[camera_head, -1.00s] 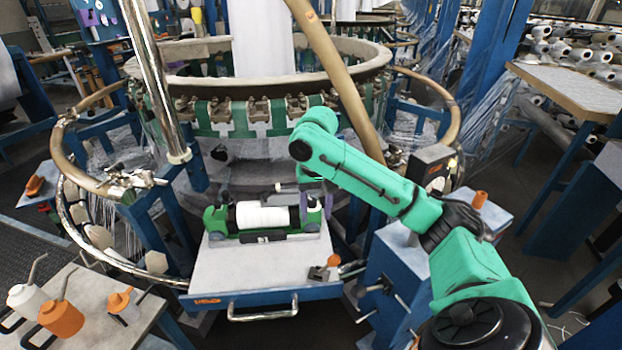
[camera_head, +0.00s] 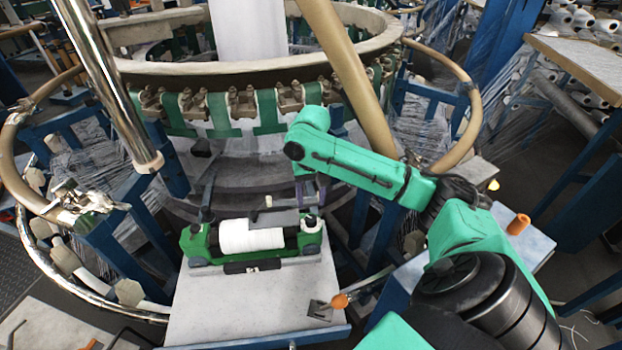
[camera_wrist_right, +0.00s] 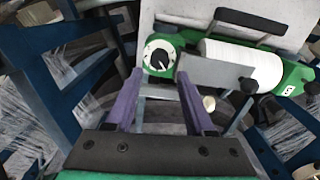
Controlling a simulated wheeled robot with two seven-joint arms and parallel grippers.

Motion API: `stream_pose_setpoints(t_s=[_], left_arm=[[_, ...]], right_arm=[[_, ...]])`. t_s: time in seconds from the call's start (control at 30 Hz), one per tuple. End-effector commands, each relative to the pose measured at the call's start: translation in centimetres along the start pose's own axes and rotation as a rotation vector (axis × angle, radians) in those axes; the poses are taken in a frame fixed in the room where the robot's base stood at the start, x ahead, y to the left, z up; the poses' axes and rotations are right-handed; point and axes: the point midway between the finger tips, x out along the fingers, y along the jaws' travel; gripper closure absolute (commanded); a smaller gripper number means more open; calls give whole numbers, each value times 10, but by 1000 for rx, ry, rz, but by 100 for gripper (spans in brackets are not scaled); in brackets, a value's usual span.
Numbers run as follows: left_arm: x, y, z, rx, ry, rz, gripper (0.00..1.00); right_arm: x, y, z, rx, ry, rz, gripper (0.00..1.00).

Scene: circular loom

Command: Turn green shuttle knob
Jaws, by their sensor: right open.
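The green shuttle (camera_head: 200,245) lies on a pale tray (camera_head: 240,303) at the front of the loom. A white bobbin (camera_head: 250,237) sits in it. My right gripper (camera_head: 312,200) is over the shuttle's right end, partly hidden by my arm. In the right wrist view the open purple fingers of my right gripper (camera_wrist_right: 160,80) point at the shuttle's end. The round dial knob (camera_wrist_right: 160,57), dark with a white pointer and white marks, lies just beyond the fingertips, between their lines. The fingers appear apart from it. My left gripper is not in view.
The circular loom ring (camera_head: 240,72) stands behind, with a tan post and a metal post (camera_head: 105,80) in front. An orange-knobbed part (camera_head: 339,300) lies on the tray's right. A blue cabinet with an orange cone (camera_head: 518,224) stands at right. The tray's front is mostly clear.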

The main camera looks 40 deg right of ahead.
Motion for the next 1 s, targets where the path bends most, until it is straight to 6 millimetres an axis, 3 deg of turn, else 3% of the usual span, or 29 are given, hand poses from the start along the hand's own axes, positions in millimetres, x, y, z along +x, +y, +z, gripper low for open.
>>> stream_pose_setpoints(t_s=[0.1, 0.3, 0.6, 0.63, 0.7, 0.77, 1.0], left_arm=[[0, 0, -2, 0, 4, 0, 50], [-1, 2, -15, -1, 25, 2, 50], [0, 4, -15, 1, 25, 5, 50], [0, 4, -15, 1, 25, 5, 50], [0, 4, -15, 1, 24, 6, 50], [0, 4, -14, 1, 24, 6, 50], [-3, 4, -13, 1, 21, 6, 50]], right_arm=[[32, 1, 1, 1, -3, 3, 46], [66, 0, 0, -1, 0, 1, 46], [72, 0, 0, -1, 2, 1, 46], [72, 0, 0, -1, 2, 1, 54], [72, 0, 0, -1, 2, 1, 80], [72, 0, 0, -1, 2, 1, 100], [70, 0, 0, -9, 2, 1, 100]])
